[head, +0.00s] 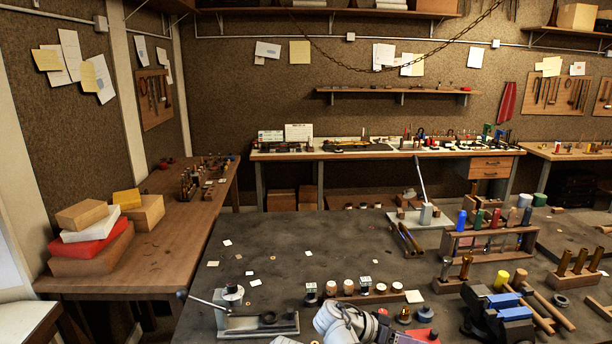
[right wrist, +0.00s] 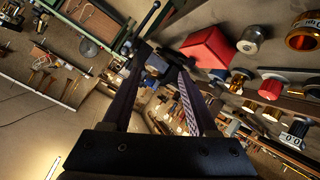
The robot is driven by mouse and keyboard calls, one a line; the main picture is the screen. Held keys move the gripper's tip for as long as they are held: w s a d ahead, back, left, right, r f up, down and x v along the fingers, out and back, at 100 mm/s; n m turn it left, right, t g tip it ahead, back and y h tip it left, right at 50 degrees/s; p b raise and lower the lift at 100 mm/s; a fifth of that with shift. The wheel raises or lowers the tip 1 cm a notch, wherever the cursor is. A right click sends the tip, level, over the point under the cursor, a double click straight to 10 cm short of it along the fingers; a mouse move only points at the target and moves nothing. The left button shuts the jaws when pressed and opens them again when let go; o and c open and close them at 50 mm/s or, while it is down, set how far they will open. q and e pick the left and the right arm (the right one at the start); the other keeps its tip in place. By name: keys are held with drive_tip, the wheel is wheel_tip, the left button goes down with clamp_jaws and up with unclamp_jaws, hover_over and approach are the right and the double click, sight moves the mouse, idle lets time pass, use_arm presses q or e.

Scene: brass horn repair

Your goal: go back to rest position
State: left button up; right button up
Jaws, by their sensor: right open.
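My right gripper (right wrist: 163,66) shows in the right wrist view. Its two dark fingers are spread apart, and I see nothing held between them. Small bluish and dark shapes show beyond the gap, and I cannot tell how far off they are. In the head view a pale grey part of one of my arms shows low at the bottom middle, over the near edge of the dark bench (head: 320,245). I cannot make out any gripper fingers there. My left gripper is in neither view.
A lever press (head: 258,322) stands at the bench's near left. A blue vise (head: 500,303) and a rack of coloured tools (head: 488,242) stand at the right. In the right wrist view a red block (right wrist: 208,48) lies beside the fingers. The bench's middle left is mostly clear.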

drive_tip(key=s+a+f+n+g+y+b, duration=0.1)
drive_tip(key=s+a+f+n+y, duration=0.4)
drive_tip(key=a, duration=0.4)
drive_tip(key=s+a+f+n+g+y+b, duration=0.1)
drive_tip(key=s+a+f+n+y+b, duration=0.1)
drive_tip(key=s+a+f+n+y, duration=0.4)
drive_tip(key=s+a+f+n, duration=0.1)
drive_tip(key=a+f+n, duration=0.1)
drive_tip(key=a+f, duration=0.1)
drive_tip(key=shift+a+f+n, duration=0.3)
drive_tip(key=shift+f, duration=0.4)
